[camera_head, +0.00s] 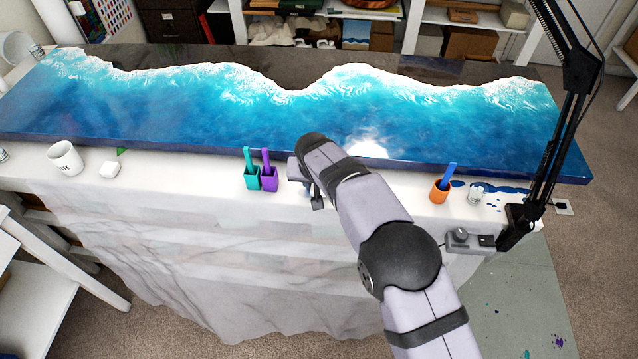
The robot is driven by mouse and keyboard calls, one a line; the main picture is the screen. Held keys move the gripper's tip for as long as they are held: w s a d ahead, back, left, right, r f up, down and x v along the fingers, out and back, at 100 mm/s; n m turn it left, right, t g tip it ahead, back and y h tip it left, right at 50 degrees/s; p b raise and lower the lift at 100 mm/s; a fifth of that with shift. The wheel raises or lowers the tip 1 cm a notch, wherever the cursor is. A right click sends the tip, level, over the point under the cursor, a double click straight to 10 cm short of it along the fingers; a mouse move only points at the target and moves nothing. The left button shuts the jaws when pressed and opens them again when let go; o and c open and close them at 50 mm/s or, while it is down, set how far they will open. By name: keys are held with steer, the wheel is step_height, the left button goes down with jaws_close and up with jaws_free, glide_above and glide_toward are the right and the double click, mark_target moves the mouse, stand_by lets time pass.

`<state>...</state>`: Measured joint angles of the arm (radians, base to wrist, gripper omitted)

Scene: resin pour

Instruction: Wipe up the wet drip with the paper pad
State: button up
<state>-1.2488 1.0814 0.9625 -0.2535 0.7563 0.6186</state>
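A small white block with rounded edges (109,169), which looks like the paper pad, lies on the covered table edge at the left, right of a white mug. Dark blue wet-looking spots (512,189) lie on the white cover at the right, around a small clear cup. A small green mark (122,151) shows behind the pad; I cannot tell which mark is the drip. My gripper (317,203) hangs over the front edge near the middle, right of the purple cup and well apart from the pad. Its fingers are too small and partly hidden to judge their opening.
A blue and white resin slab (240,115) fills the table behind. A white mug (65,158), teal cup (251,177), purple cup (269,178), orange cup (439,191) and clear cup (477,194) line the front. A black lamp arm (560,110) stands at the right.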

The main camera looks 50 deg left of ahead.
mark_target(307, 193)
steer(key=shift+f, duration=0.15)
steer(key=shift+s+a, duration=0.3)
steer(key=shift+s+a+b, duration=0.35)
steer(key=shift+s+a, duration=0.5)
steer(key=shift+s, duration=0.05)
steer(key=shift+a, duration=0.1)
steer(key=shift+s+a+f, duration=0.2)
steer(key=shift+s+a, duration=0.8)
steer(key=shift+s, duration=0.25)
steer(key=shift+w+d+r+b, duration=0.2)
steer(key=shift+w+d+b, duration=0.5)
steer(key=shift+w+d, duration=0.5)
